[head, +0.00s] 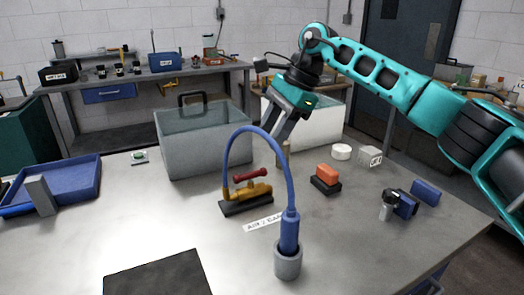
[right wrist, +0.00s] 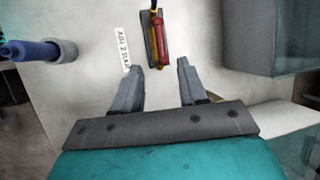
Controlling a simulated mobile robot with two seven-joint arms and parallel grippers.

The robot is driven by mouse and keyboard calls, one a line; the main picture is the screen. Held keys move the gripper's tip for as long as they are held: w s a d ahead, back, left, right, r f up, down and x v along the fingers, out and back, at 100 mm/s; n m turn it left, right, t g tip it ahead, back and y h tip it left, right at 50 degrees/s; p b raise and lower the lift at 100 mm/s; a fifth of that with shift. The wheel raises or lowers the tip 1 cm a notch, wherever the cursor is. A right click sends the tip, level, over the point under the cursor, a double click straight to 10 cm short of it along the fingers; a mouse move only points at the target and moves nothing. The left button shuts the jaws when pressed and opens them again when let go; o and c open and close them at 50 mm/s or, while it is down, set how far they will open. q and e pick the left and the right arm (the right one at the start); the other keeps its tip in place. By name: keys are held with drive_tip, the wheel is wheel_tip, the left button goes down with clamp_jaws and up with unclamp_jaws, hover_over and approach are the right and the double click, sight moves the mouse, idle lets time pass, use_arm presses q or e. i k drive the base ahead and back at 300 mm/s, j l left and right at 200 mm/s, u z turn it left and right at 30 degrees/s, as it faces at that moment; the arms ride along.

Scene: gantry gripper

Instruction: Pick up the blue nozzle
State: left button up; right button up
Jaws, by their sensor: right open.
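The blue nozzle (head: 289,232) stands upright in a grey cup (head: 288,264) near the front middle of the table in the head view. A blue hose (head: 248,130) arches from its top to a brass valve (head: 247,192) with a red handle on a dark base. In the right wrist view the nozzle (right wrist: 30,51) lies at the left edge, well to the side of the fingers. My right gripper (head: 278,128) is open and empty above the table behind the valve; its two spread fingers show in the right wrist view (right wrist: 169,68). My left gripper is out of view.
A clear bin (head: 205,150) stands behind the valve. A label strip (head: 263,224) lies beside the cup. An orange-and-black block (head: 326,179) and small dark items (head: 405,205) are to the right. A blue tray (head: 70,180) is at left. The table's front left has a dark mat (head: 157,275).

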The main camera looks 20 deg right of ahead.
sight(290, 221)
drive_tip(key=k+j, duration=0.25)
drive_tip(key=k, duration=0.25)
drive_tip(key=k+j, duration=0.2)
drive_tip(key=k, duration=0.25)
drive_tip(key=k+j, duration=0.25)
drive_tip(key=k, duration=0.25)
